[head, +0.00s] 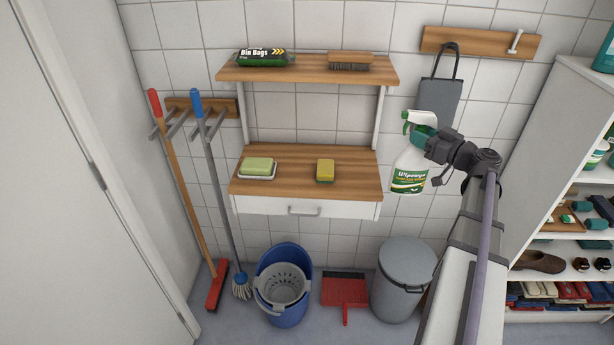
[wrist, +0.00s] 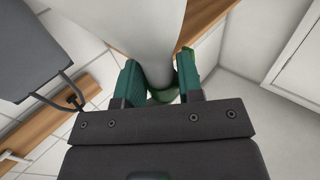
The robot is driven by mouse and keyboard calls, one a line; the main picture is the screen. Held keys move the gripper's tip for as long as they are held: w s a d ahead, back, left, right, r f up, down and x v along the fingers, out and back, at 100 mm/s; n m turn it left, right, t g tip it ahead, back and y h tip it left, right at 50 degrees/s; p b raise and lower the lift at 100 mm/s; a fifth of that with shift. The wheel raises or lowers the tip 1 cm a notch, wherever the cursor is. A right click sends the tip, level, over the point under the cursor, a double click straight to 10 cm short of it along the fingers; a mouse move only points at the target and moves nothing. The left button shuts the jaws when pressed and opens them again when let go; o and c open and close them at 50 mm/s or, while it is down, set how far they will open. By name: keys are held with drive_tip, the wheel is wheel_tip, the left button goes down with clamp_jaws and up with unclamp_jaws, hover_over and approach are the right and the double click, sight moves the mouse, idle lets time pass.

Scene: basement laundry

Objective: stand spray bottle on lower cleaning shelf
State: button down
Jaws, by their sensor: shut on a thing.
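The spray bottle (head: 410,168), white with a green head and a green label, is held upright in my gripper (head: 426,138). It is in the air to the right of the lower shelf (head: 290,165) in the head view. In the wrist view, the green finger pads of my gripper (wrist: 160,85) are shut around the neck of the white spray bottle (wrist: 150,40). The lower shelf is a wooden board above a white drawer. A green soap bar on a dish (head: 258,168) lies at its left, and a yellow sponge (head: 325,171) lies right of its middle.
The upper shelf (head: 300,70) holds bin bags (head: 264,57) and a brush (head: 350,60). Below are a blue bucket (head: 292,318) and a grey bin (head: 403,275). The lower shelf has bare wood right of the sponge.

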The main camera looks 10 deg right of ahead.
drive_tip(key=shift+d+f, duration=0.15)
drive_tip(key=shift+d, duration=0.2)
drive_tip(key=x, duration=1.6)
drive_tip(key=shift+w, duration=0.45)
drive_tip(key=f+b, duration=0.2)
drive_tip(key=w+f+b, duration=0.1)
drive_tip(key=shift+a+f+b, duration=0.2)
drive_tip(key=shift+a+b, duration=0.1)
drive_tip(key=shift+a, duration=0.05)
drive_tip(key=shift+f, duration=0.1)
